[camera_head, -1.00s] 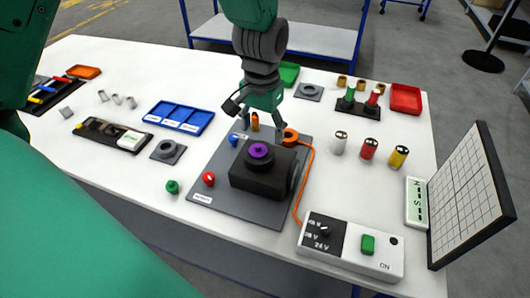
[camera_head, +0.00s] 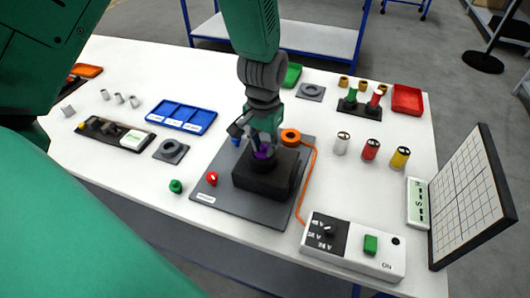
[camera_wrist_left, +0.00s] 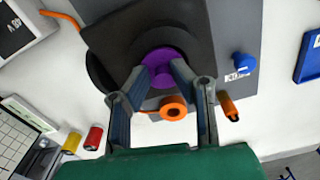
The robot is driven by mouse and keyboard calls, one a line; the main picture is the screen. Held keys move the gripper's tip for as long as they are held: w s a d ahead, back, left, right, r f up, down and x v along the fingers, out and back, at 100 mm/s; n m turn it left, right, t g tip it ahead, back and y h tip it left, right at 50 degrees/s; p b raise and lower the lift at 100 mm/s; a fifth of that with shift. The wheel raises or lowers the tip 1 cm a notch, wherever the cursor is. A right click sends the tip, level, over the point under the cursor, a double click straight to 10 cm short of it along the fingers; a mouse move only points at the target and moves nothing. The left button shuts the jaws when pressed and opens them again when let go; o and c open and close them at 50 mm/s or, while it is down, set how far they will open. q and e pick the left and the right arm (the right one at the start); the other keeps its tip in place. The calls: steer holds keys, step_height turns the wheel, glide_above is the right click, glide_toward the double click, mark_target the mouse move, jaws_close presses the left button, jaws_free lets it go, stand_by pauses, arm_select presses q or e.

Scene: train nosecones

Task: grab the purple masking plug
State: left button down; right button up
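The purple masking plug (camera_head: 263,152) sits on top of the black block (camera_head: 262,184) on the grey plate. In the left wrist view the purple plug (camera_wrist_left: 165,63) shows as a round flange with a raised knob in the middle. My left gripper (camera_head: 262,150) is down over it, with one finger on each side. In the wrist view its fingertips (camera_wrist_left: 161,72) are spread around the knob, close to it; firm contact cannot be made out. In the head view the fingers partly hide the plug. My right gripper is not in view.
An orange ring (camera_head: 291,137) with a cable is just right of the block. A red plug (camera_head: 212,178) and blue plug (camera_wrist_left: 243,66) are by the block. The power box (camera_head: 352,247) stands at the front right, with cylinders (camera_head: 371,149) behind it.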

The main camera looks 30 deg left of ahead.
arm_select(q)
steer(key=shift+s+a+f, duration=0.1)
steer(key=shift+a+f, duration=0.1)
steer(key=shift+a, duration=0.3)
steer(key=shift+d, duration=0.1)
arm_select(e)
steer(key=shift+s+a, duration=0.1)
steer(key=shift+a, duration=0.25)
arm_select(q)
steer(key=shift+d+r, duration=0.1)
steer(key=shift+d, duration=0.05)
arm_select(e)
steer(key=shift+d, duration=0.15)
